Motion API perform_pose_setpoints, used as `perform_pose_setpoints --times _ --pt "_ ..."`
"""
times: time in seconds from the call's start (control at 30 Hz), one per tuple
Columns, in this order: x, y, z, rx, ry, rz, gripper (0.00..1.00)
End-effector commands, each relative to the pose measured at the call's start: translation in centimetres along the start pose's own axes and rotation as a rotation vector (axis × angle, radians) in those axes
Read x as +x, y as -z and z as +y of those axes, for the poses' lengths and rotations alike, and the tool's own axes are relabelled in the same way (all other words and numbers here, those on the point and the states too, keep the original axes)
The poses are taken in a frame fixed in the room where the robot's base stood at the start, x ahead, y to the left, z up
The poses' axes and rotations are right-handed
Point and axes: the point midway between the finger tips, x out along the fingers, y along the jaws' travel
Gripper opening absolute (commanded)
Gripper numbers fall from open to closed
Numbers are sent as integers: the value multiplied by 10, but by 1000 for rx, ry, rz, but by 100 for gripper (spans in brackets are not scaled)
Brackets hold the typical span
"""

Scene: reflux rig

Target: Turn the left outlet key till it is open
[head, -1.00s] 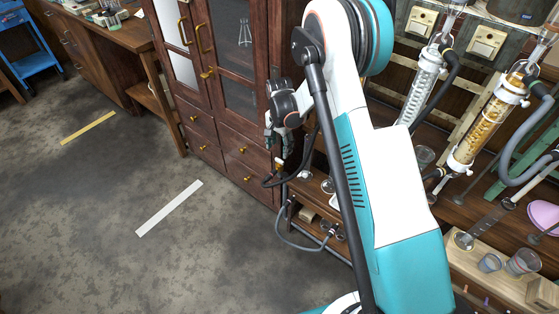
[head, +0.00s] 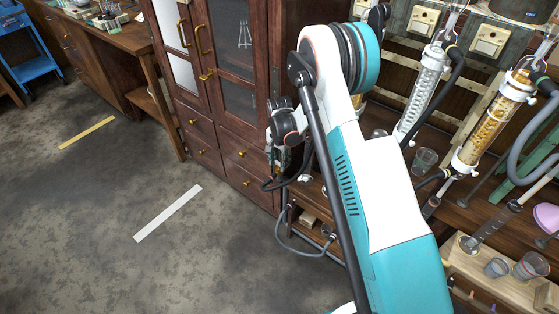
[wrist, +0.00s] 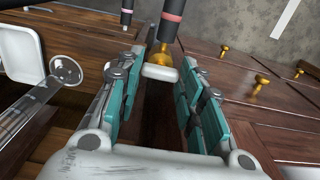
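In the wrist view my gripper (wrist: 158,82) is open, with its teal-padded fingers on either side of a gap. A small white key (wrist: 160,73) on a brass outlet (wrist: 161,55) shows between the fingertips, its bar lying across the picture. Its right end is close to the right finger; I cannot tell whether they touch. A dark hose with a pink band (wrist: 173,17) joins the brass outlet. In the head view my gripper (head: 282,155) is small, beside the cabinet's edge, and the key cannot be made out there.
A second pink-banded hose end (wrist: 127,17) is at the top of the wrist view. A glass tube (wrist: 25,112) lies to the left. Drawers with brass knobs (wrist: 262,80) are to the right.

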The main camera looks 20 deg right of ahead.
Motion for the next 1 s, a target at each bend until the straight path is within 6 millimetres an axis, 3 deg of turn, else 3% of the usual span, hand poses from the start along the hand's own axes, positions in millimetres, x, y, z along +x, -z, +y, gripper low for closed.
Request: perform_pose_setpoints --times 0.47,1.0 --pt "0 0 0 -73 0 0 11" --pt "1 0 0 -527 0 0 11"
